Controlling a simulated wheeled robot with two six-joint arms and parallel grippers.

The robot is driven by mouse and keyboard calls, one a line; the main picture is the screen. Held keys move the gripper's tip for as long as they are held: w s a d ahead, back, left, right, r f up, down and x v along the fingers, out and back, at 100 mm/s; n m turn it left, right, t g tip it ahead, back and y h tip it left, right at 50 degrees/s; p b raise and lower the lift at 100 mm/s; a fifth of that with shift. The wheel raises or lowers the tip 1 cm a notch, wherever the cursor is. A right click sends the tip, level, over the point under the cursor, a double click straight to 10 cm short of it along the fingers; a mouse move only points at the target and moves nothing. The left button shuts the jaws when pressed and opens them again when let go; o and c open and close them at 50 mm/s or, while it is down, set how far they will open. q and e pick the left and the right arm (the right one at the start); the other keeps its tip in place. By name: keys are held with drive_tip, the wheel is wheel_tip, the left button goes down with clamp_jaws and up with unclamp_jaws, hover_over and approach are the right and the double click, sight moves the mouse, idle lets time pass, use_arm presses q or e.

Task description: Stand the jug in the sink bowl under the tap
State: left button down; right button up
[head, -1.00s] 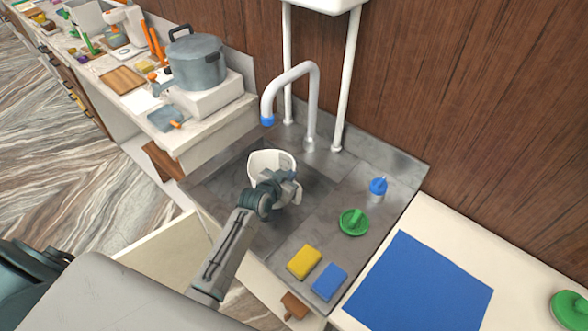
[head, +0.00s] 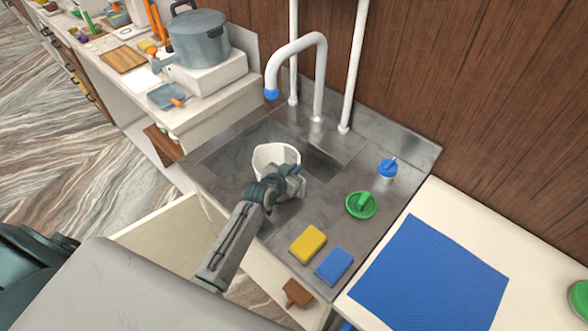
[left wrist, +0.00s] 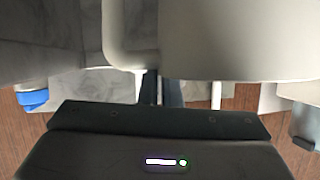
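The white jug (head: 265,158) is over the near part of the sink bowl (head: 318,164). It looks roughly upright, and I cannot tell whether its base touches the bowl floor. My left gripper (head: 294,181) is at the jug's near right side. In the left wrist view the jug's pale body (left wrist: 235,40) fills the upper right, and the dark left fingers (left wrist: 161,88) are closed on its handle (left wrist: 118,50). The tap (head: 319,75) arches up behind the bowl, its blue-tipped spout (head: 271,94) behind the jug in the picture. My right gripper is out of view.
A yellow sponge (head: 308,244), a blue sponge (head: 335,265), a green round item (head: 361,205) and a blue-topped bottle (head: 388,168) stand on the steel drainer right of the bowl. A blue mat (head: 430,275) lies farther right. A pot (head: 198,40) stands on the left counter.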

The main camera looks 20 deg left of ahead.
use_arm(q)
drive_tip(key=shift+f, duration=0.3)
drive_tip(key=c, duration=1.6)
unclamp_jaws()
drive_tip(key=shift+o, duration=0.2)
drive_tip(key=shift+r+b, duration=0.15)
drive_tip(key=shift+b, duration=0.15)
